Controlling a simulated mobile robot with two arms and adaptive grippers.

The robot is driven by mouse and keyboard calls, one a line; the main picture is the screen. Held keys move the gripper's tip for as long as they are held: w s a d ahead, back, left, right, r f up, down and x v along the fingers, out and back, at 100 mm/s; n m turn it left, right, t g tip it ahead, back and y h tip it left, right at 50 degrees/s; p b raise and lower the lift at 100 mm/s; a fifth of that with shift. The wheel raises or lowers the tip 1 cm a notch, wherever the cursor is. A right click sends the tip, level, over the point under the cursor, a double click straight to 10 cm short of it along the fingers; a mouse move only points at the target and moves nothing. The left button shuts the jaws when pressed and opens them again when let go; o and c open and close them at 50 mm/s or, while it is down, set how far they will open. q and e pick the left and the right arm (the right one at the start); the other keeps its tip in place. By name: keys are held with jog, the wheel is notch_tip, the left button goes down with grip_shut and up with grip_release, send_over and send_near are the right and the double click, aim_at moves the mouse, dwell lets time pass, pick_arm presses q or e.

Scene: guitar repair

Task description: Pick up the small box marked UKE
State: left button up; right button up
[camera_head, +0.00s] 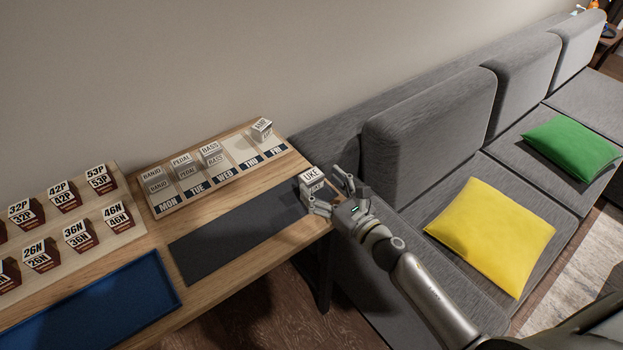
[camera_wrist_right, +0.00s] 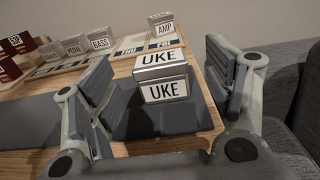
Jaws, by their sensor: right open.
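The small box marked UKE (camera_head: 312,182) is white and grey and sits at the right end of the dark mat (camera_head: 240,232) on the wooden table. In the right wrist view the UKE box (camera_wrist_right: 162,77) stands between and beyond the fingers, with its label facing the camera. My right gripper (camera_head: 331,193) is open at the table's right end, close to the box. In the wrist view the open fingers of this gripper (camera_wrist_right: 165,100) stand on both sides of the box, with gaps visible. My left gripper is not in view.
A weekday board (camera_head: 185,205) with boxes marked BANJO, PEDAL, BASS and AMP (camera_head: 261,129) lies behind the mat. A rack of dark red labelled holders (camera_head: 77,236) and a blue tray (camera_head: 92,308) are at left. A grey sofa (camera_head: 415,135) adjoins the table's right end.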

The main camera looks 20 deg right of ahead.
aim_at(316, 180)
jog(key=x, duration=0.4)
jog(key=shift+w+a+p, duration=0.1)
jog(key=shift+w+p, duration=0.1)
jog(key=shift+p, duration=0.2)
jog(key=c, duration=1.1)
